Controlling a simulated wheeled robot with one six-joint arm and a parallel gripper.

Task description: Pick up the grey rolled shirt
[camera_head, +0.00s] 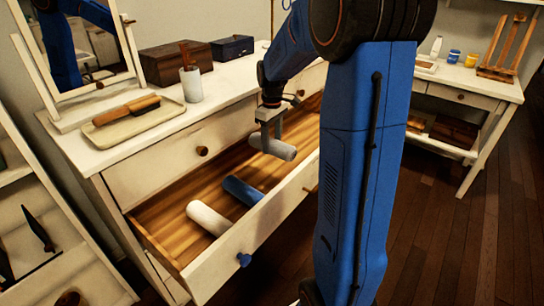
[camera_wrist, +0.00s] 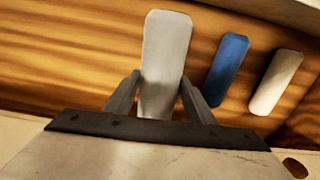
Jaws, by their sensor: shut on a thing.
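The grey rolled shirt (camera_head: 273,146) is held between the fingers of my gripper (camera_head: 268,124), above the open drawer in the head view. In the wrist view the grey roll (camera_wrist: 165,60) stands between the two fingers of my gripper (camera_wrist: 158,97), which are on either side of it. One end of the roll sticks out past the fingers. The near part of it is hidden behind the gripper body.
The open drawer (camera_head: 172,222) holds a blue roll (camera_head: 243,190) and a white roll (camera_head: 209,218). The dresser top (camera_head: 222,96) above carries a tray with a brush, a cup and boxes. A mirror (camera_head: 92,45) stands at the left.

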